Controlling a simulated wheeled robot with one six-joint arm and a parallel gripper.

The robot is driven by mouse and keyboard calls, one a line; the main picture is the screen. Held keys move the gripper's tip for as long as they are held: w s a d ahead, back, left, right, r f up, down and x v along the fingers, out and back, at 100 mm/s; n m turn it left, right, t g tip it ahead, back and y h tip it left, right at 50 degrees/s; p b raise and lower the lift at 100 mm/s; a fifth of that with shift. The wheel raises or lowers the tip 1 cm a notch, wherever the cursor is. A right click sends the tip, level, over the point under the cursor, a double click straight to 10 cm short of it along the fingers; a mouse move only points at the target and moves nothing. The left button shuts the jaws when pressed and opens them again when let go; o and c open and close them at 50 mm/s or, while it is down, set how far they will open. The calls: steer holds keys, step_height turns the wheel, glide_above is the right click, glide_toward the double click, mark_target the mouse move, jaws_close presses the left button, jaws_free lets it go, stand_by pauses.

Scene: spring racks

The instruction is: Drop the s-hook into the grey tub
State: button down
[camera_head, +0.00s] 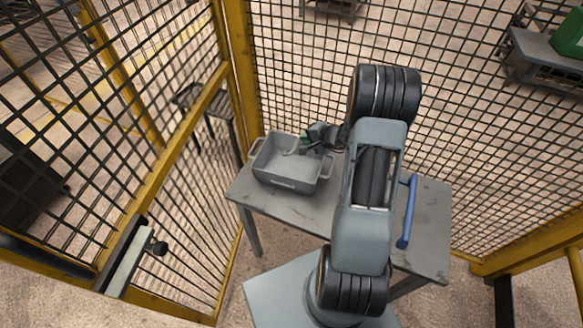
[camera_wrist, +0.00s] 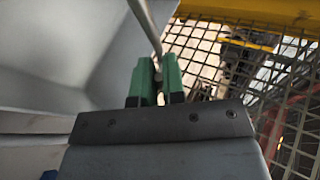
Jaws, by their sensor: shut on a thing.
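The grey tub (camera_head: 287,184) stands on the left part of the table, its open top facing up. Its pale inner wall fills the left of the wrist view (camera_wrist: 45,55). My gripper (camera_head: 303,142) is over the tub's far right part. In the wrist view its green fingers (camera_wrist: 155,80) are closed on the s-hook (camera_wrist: 146,22), a thin grey rod that runs up from between them and out of the frame. In the head view the hook (camera_head: 291,152) is small and pale against the tub's inside. Its lower end is hard to make out.
The grey table (camera_head: 430,208) stands inside yellow-framed mesh fencing (camera_head: 300,60). A blue rod-like thing (camera_head: 408,215) lies at the table's right, partly behind my arm. The table front between tub and arm is bare. Another bench with a green box (camera_head: 568,38) is beyond the mesh.

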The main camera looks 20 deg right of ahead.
steer(key=c, duration=1.1)
jaws_free()
steer(key=b+v, duration=0.1)
steer(key=v, duration=1.3)
steer(key=shift+f+b, duration=0.1)
steer(key=shift+b, duration=0.2)
